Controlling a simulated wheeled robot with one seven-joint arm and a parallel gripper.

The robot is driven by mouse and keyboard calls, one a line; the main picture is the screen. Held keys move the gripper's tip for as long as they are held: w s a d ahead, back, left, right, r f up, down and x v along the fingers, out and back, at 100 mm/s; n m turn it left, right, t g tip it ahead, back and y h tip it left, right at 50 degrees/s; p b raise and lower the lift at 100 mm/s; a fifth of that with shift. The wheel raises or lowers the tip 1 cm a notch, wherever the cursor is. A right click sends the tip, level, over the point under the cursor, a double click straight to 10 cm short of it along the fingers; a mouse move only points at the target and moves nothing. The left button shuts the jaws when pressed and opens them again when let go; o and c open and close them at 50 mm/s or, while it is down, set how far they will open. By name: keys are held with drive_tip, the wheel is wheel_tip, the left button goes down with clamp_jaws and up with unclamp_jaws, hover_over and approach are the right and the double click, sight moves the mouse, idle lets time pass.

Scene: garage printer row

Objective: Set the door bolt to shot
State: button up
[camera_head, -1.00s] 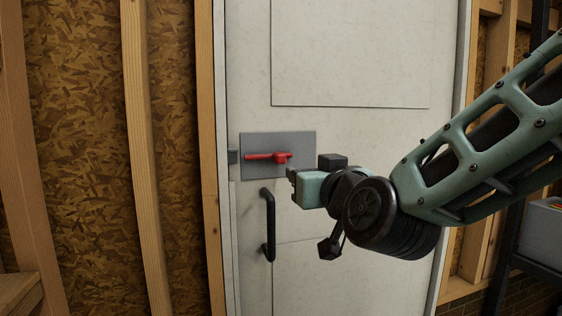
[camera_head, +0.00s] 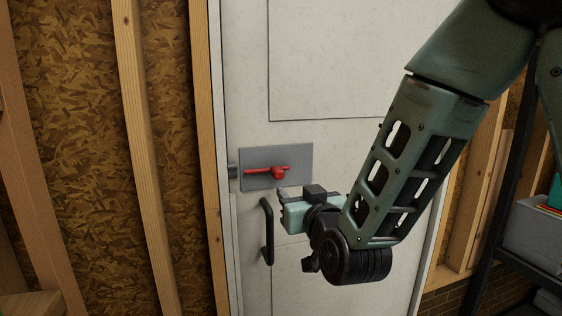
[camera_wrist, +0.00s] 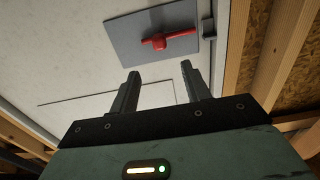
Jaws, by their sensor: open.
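The door bolt is a red bar with a knob (camera_head: 279,172) on a grey plate (camera_head: 301,156) fixed to the white door (camera_head: 330,60). The bar lies level across the plate, its thin end toward the left edge.
A black pull handle (camera_head: 267,230) stands upright on the door, below the plate and close left of my gripper. Wooden studs (camera_head: 145,150) and chipboard (camera_head: 70,80) are at the left. A rack with a grey bin (camera_head: 535,235) is at the right.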

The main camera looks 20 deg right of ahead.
sight(280, 174)
drive_tip(key=w+p, duration=0.3)
drive_tip(key=w, duration=0.8)
drive_tip(key=shift+w+p, duration=0.3)
drive_tip(key=shift+p, duration=0.05)
